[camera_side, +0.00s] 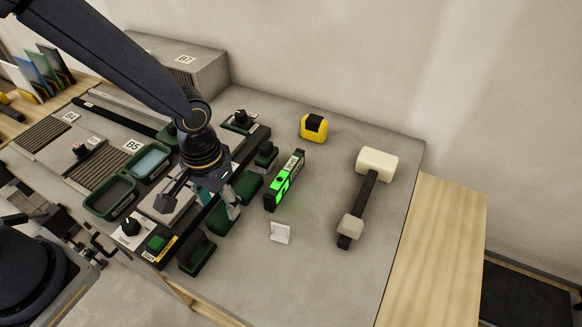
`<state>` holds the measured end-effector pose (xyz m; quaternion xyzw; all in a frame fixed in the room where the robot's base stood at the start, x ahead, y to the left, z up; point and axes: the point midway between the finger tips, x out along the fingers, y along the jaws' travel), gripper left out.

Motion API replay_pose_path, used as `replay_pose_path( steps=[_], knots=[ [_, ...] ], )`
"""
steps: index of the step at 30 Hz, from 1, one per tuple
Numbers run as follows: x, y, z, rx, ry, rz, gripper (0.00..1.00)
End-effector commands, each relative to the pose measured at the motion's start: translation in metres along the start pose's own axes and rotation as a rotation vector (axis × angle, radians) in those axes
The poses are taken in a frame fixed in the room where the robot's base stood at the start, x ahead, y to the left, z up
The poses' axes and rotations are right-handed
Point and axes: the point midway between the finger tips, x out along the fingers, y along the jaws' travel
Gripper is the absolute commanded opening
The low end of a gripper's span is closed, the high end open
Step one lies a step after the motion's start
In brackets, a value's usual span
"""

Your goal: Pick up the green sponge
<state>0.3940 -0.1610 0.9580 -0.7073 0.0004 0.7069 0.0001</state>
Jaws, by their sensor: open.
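My gripper (199,206) is open, pointing down over the middle of the bench, with its fingers spread left and right. No object shows between the fingers. Several dark green blocks stand in a slanting row along a dark rail, among them a front block (197,254), a middle block (221,218) beside my right finger, and a back block (265,155). I cannot tell for certain which green thing is the sponge. My gripper hides part of the rail and the surface under it.
A green-lit level (284,182), a small white piece (280,233), a yellow tape measure (313,127) and a mallet (368,195) lie to the right.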

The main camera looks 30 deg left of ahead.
Motion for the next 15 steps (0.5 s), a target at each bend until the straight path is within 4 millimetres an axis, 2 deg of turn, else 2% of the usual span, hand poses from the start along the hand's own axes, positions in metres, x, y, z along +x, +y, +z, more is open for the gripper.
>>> replay_pose_path(
  steps=[3, 6, 15],
  knots=[
    [0.021, -0.002, 0.000, -0.001, -0.006, -0.003, 0.59],
    [0.034, -0.001, 0.000, 0.000, -0.004, -0.002, 0.59],
    [0.039, -0.001, -0.001, -0.001, 0.000, 0.000, 0.59]
  ],
)
